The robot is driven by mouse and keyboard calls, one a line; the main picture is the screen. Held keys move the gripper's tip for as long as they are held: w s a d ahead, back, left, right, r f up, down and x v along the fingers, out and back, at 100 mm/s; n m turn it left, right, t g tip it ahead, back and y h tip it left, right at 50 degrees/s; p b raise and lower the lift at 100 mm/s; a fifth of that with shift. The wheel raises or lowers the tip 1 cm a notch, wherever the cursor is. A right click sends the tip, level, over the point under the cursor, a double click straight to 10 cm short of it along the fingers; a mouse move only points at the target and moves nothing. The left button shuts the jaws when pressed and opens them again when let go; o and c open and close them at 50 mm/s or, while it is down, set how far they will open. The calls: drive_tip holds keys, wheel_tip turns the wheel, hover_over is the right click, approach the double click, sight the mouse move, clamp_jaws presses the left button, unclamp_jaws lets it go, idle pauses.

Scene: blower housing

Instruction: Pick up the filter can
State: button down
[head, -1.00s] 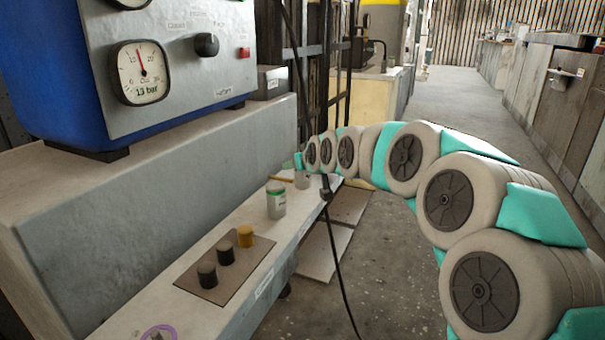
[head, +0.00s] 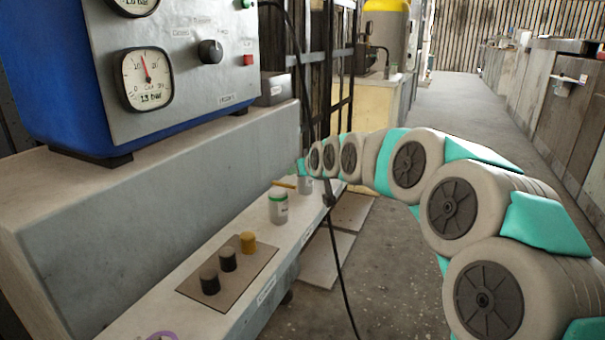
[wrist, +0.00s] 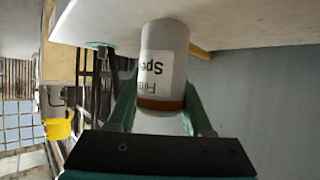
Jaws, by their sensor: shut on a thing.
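The filter can (wrist: 165,50) is a pale grey cylinder with a brown band and a white label with upside-down print, partly readable as "Filt" and "Spe". In the wrist view my gripper (wrist: 163,88) has its two green fingers on either side of the can, closed on it. In the head view the can (head: 305,185) is a small grey shape at the far end of the bench ledge, under the tip of my arm. My fingers are too small to make out there. I cannot tell whether the can touches the ledge.
A white can with a green band (head: 278,207) stands on the ledge, near a thin yellow stick (head: 284,184). Closer, a brown mat (head: 190,285) carries two dark knobs and a yellow one. A blue and grey gauge box (head: 190,75) stands behind. A black cable hangs beside the ledge.

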wheel_tip(320, 180, up, 10)
drive_tip(key=p, duration=0.1)
idle(0.4)
drive_tip(key=shift+f, duration=0.15)
